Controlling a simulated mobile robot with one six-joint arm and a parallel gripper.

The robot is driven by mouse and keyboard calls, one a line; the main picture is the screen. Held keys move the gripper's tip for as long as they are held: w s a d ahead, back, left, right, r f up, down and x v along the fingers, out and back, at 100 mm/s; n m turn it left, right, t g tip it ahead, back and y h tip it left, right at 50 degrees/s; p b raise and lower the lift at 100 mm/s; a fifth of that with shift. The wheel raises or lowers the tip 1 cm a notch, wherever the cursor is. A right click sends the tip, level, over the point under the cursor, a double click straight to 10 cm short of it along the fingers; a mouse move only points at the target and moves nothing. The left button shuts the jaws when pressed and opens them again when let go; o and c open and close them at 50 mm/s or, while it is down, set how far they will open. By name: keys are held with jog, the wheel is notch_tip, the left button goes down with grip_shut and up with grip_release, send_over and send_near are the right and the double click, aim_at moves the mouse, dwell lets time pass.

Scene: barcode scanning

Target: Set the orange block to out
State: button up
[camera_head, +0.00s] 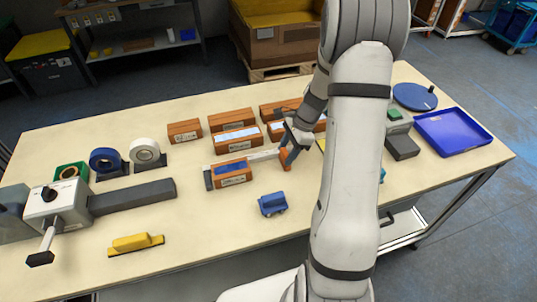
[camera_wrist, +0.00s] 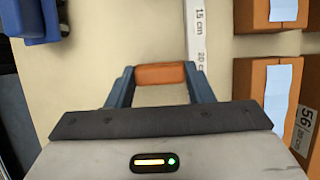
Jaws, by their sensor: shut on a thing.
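The orange block (camera_wrist: 160,75) is a small rounded bar between my gripper's two blue fingers in the wrist view. My gripper (camera_wrist: 160,82) is shut on it. In the head view the orange block (camera_head: 285,158) shows at the fingertips of my gripper (camera_head: 288,157), near the right end of a pale ruler (camera_head: 262,156). I cannot tell whether the block touches the ruler or table. No place marked "out" is readable.
A small blue object (camera_head: 272,204) sits in front. A blue tray (camera_head: 453,132) and a round blue disc (camera_head: 415,97) are at right. A grey lever device (camera_head: 60,205) and yellow tool (camera_head: 136,243) are at left.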

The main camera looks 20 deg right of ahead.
jog(key=shift+d+r, duration=0.1)
jog(key=shift+d, duration=1.35)
jog(key=o, duration=1.2)
jog(key=shift+d, duration=0.2)
jog(key=shift+c, duration=0.2)
jog(key=shift+o, duration=1.1)
jog(key=shift+a, duration=0.15)
jog(key=v, duration=0.7)
jog(key=shift+r+b, duration=0.35)
jog(key=shift+b, duration=0.1)
